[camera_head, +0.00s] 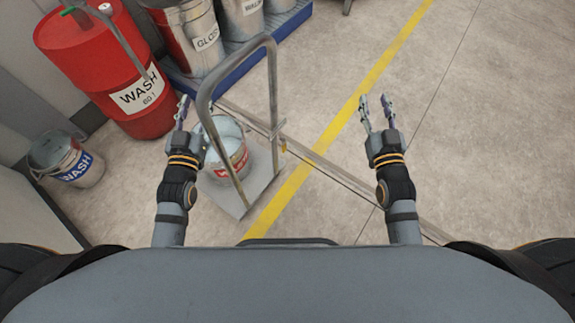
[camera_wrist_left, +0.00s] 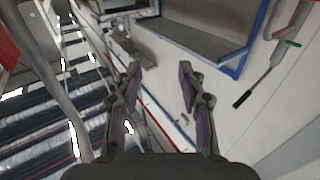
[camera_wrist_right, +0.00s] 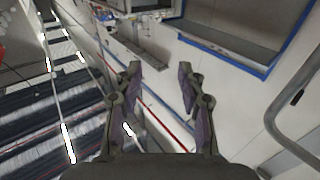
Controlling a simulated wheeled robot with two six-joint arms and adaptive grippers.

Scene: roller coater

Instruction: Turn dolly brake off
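The dolly has a flat grey platform (camera_head: 223,197) and a tall grey tube handle (camera_head: 272,75), and stands left of centre in the head view. A bucket (camera_head: 232,172) with a red label rests on it. A small yellowish part (camera_head: 284,146) shows at the handle's right foot; I cannot tell whether it is the brake. My left gripper (camera_head: 183,112) is open and empty, just left of the handle. My right gripper (camera_head: 376,112) is open and empty over the floor, right of the dolly. Grey tubing, likely the handle, shows in the left wrist view (camera_wrist_left: 66,95) and right wrist view (camera_wrist_right: 287,105).
A red WASH drum (camera_head: 95,70) and a WASH bucket (camera_head: 72,160) stand at the left. Several cans stand on a blue-edged pallet (camera_head: 240,62) behind the dolly. A yellow floor line (camera_head: 330,132) passes right of the dolly. The floor at the right is clear.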

